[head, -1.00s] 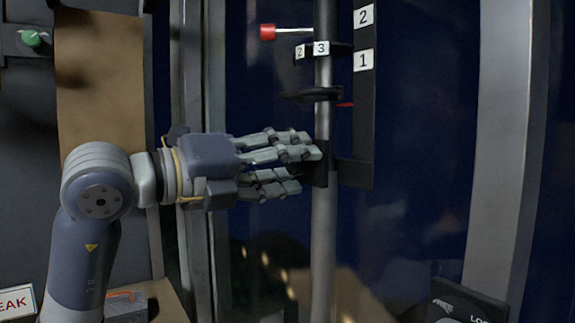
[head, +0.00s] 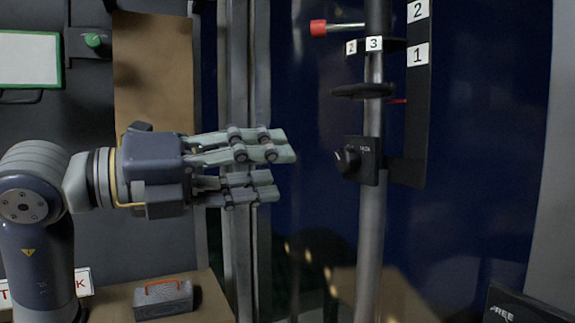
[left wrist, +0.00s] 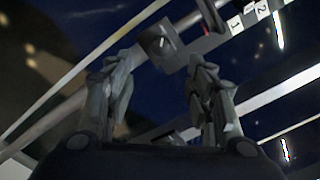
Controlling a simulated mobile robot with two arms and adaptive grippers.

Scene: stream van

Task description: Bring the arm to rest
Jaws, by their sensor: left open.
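My left gripper (head: 268,172) is open and empty in the middle of the head view, its fingers pointing right. It is clear of the black box with a knob (head: 360,160) on the metal pole (head: 370,220), with a gap between fingertips and knob. In the left wrist view the two fingers (left wrist: 160,105) stand apart, with the knob box (left wrist: 160,45) beyond them. My right gripper is not in view.
A red-tipped lever (head: 319,28), a black ring (head: 362,91) and a numbered scale (head: 417,100) are on or beside the pole. A grey box with an orange handle (head: 163,300) sits at lower left. A dark sign (head: 525,306) stands at lower right.

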